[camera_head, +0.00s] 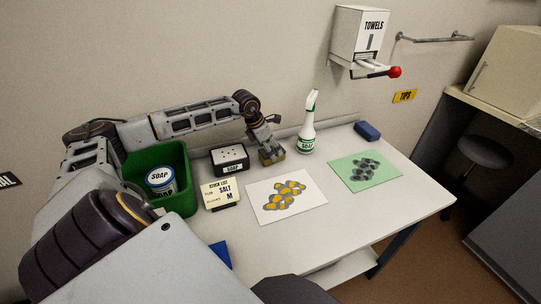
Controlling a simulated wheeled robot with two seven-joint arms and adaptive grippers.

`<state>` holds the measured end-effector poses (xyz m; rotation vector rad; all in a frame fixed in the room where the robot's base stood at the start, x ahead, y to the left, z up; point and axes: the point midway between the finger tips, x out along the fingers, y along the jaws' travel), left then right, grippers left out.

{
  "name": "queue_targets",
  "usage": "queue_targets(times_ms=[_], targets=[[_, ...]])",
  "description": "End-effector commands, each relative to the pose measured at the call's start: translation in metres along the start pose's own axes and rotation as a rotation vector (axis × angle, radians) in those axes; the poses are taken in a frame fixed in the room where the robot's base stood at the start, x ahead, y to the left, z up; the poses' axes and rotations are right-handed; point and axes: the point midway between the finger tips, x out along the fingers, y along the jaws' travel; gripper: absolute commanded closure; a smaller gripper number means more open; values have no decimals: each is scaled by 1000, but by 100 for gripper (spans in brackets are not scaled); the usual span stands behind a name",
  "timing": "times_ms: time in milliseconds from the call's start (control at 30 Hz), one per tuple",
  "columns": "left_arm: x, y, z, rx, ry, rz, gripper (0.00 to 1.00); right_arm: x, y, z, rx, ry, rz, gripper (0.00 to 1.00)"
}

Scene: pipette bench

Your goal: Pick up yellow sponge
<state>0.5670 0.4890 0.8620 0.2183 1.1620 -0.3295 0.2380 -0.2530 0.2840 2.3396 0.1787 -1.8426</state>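The yellow sponge (272,158) is a small, dull yellow block on the white table, between the black-and-white box and the spray bottle. My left arm reaches in from the left. Its gripper (267,146) points down at the sponge, with the fingers right over or against its top and near side. The gripper partly hides the sponge. I cannot tell from this view whether the fingers are closed on it. The sponge appears to be at table level. My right gripper is not in view.
A white spray bottle (307,127) stands close right of the sponge. The box (229,158), stock list card (221,193) and green bin (177,157) with a soap tub are left. A white sheet (264,208), green sheet (387,178) and blue block (367,131) also lie here.

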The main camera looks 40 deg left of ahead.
Motion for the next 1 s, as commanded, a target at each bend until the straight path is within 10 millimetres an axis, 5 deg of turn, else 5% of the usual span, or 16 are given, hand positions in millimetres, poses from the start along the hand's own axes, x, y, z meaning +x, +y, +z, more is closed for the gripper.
queue_targets(times_ms=[1000], targets=[[10, 0, -1, 0, 1, 0, 21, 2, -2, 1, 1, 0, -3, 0]])
